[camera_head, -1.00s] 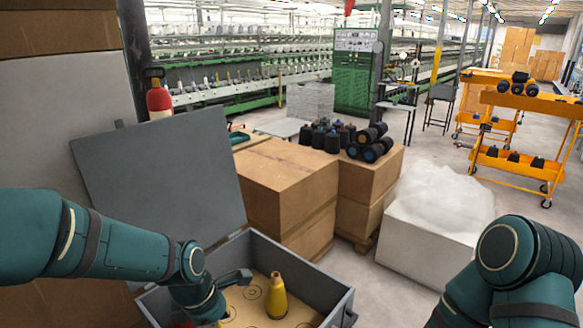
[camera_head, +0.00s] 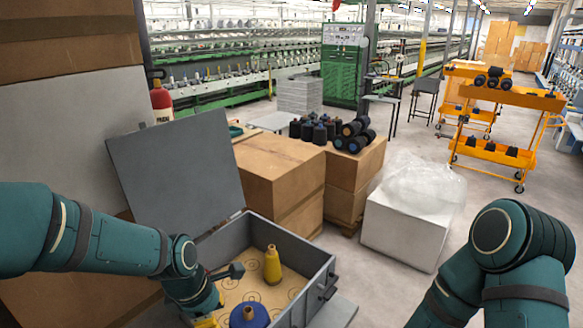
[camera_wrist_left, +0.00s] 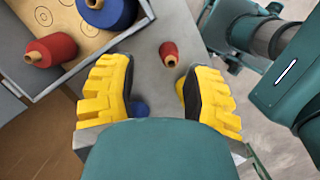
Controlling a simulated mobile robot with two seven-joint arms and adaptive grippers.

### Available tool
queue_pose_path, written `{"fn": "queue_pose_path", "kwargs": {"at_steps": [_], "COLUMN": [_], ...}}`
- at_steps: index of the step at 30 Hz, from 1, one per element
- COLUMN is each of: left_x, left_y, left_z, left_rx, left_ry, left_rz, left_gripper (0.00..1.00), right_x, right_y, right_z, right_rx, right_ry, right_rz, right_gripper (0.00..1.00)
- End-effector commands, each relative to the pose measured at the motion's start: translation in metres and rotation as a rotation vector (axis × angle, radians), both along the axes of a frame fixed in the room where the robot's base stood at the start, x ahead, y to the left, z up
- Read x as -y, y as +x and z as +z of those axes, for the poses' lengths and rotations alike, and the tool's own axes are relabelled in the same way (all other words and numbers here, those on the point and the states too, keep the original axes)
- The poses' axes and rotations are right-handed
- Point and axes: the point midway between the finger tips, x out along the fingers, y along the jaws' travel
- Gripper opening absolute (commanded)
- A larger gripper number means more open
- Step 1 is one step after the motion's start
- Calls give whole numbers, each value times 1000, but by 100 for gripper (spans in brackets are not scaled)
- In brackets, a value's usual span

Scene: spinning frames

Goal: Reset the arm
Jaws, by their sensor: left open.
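My left gripper (camera_wrist_left: 157,92) is open, its yellow-padded fingers spread over a grey surface outside the box. In the head view only a bit of its yellow pad shows at the bottom edge. A small red spool (camera_wrist_left: 168,52) lies on the grey surface ahead of the fingers, apart from them. Part of a small blue thing (camera_wrist_left: 140,109) shows near the left finger, mostly hidden. My right arm comes in at the right of the head view; its gripper is out of the picture.
An open grey box (camera_head: 318,284) holds a yellow cone (camera_head: 272,265) and a blue spool (camera_head: 249,317); a red spool (camera_wrist_left: 52,49) shows inside it too. Its grey lid (camera_head: 175,175) stands raised. Cardboard boxes (camera_head: 275,170) and a white box (camera_head: 405,230) stand behind.

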Motion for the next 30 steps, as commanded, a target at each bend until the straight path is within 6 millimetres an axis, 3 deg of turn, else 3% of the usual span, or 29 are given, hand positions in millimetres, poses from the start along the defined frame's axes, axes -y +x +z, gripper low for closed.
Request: {"fn": "queue_pose_path", "kwargs": {"at_steps": [1,8,15,21,28,30], "left_x": [1,8,19,33,49,49], "left_y": [-3,-6,-28,-50,-75,-73], "left_z": [-18,-79,-149,-191,-220,-241], "left_rx": [6,110,252,385,527,523], "left_ry": [14,53,80,100,133,136], "left_rz": [-75,-455,-924,-1262,-1548,-1548], "left_gripper": [49,49,49,49,49,49], "right_x": [0,0,0,0,0,-1], "right_y": [0,1,0,0,0,-2], "right_z": [0,0,1,0,0,-23], "right_rx": [0,2,0,1,1,-4], "right_ry": [0,0,0,0,0,0], "right_rz": [0,0,1,0,0,5], "right_gripper": [47,47,47,47,47,47]}}
